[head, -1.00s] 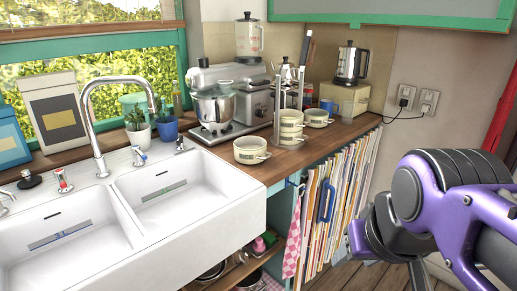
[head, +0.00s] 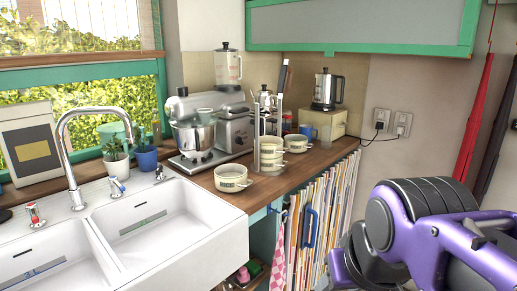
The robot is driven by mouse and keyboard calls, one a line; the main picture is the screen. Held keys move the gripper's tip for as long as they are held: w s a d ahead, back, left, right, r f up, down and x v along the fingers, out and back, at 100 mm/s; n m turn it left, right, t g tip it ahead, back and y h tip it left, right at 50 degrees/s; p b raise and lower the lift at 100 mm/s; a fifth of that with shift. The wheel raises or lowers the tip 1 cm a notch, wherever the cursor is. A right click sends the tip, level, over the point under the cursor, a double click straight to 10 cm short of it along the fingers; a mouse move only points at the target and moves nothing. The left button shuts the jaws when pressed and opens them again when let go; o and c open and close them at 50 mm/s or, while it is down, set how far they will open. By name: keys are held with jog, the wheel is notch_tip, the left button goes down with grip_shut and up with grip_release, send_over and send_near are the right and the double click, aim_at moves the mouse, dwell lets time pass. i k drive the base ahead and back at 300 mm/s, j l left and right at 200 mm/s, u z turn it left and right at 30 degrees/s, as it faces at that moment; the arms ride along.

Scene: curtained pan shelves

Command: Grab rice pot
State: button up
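Several cream-coloured pots with small dark labels are on the wooden counter. One pot (head: 232,178) stands alone near the front edge, beside the sink. A stack of pots (head: 271,153) stands within an upright metal rack behind it. Another low pot (head: 297,144) is to the right of the stack. The labels are too small to read, so I cannot tell which is the rice pot. My purple and black arm fills the lower right, well apart from the pots. My gripper's fingertips do not show.
A white double sink (head: 185,240) is at the left with a tall faucet (head: 65,140). A stand mixer (head: 195,125) and a kettle (head: 326,90) stand behind the pots. A green-framed cabinet (head: 360,48) hangs above.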

aim_at(234, 180)
jog(key=i+l+u, duration=0.75)
jog(key=k+l, duration=0.05)
jog(key=l, duration=0.05)
